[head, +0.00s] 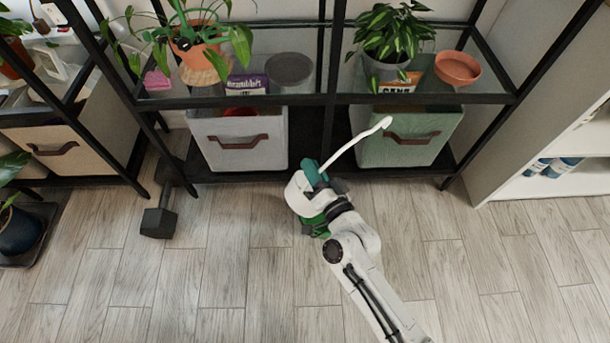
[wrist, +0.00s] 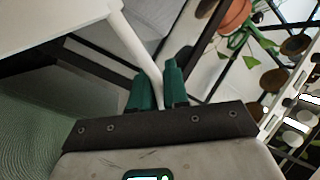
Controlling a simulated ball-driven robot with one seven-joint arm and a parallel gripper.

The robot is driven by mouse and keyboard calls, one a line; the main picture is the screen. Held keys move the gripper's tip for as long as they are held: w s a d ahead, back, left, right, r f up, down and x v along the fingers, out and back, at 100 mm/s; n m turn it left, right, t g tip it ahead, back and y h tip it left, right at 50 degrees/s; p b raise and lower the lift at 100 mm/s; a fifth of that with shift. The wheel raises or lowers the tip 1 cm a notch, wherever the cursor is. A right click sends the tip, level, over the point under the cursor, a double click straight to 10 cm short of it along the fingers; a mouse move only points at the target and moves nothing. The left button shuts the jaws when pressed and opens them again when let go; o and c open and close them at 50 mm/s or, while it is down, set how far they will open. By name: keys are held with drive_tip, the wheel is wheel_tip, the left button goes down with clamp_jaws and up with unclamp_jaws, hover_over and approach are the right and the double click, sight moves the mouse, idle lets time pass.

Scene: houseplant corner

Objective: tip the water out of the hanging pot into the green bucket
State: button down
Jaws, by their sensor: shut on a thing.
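The hanging pot (head: 298,194) is white with a long hooked hanger (head: 362,143). My gripper (head: 314,172) is shut on the base of the hanger, close to the pot's rim. In the wrist view the two teal fingertips (wrist: 158,88) close around the white hanger, and the pot's white side (wrist: 55,25) fills the upper left. The pot's tilt and any water in it cannot be made out. A bright green patch (head: 317,224) shows below the pot, perhaps the green bucket, mostly hidden by the pot and my wrist. A ribbed green surface (wrist: 35,150) shows at lower left in the wrist view.
A black shelf (head: 240,101) stands just behind, with a grey bin (head: 233,157), a green fabric bin (head: 430,152) and potted plants. A dark dumbbell (head: 158,220) lies on the floor at left. The wooden floor (head: 210,285) in front is clear.

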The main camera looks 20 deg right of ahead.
sight(326, 164)
drive_tip(key=shift+w+d+m+b, duration=0.2)
drive_tip(key=shift+d+m+b, duration=1.1)
drive_tip(key=shift+d, duration=0.45)
drive_tip(key=shift+w+d+r+m+b, duration=0.1)
drive_tip(key=shift+d+r+m+b, duration=0.1)
drive_tip(key=shift+d+m+b, duration=0.55)
drive_tip(key=shift+w+d+r+m+b, duration=0.1)
drive_tip(key=shift+d+r+m+b, duration=0.25)
drive_tip(key=shift+d, duration=0.75)
drive_tip(key=shift+f, duration=0.1)
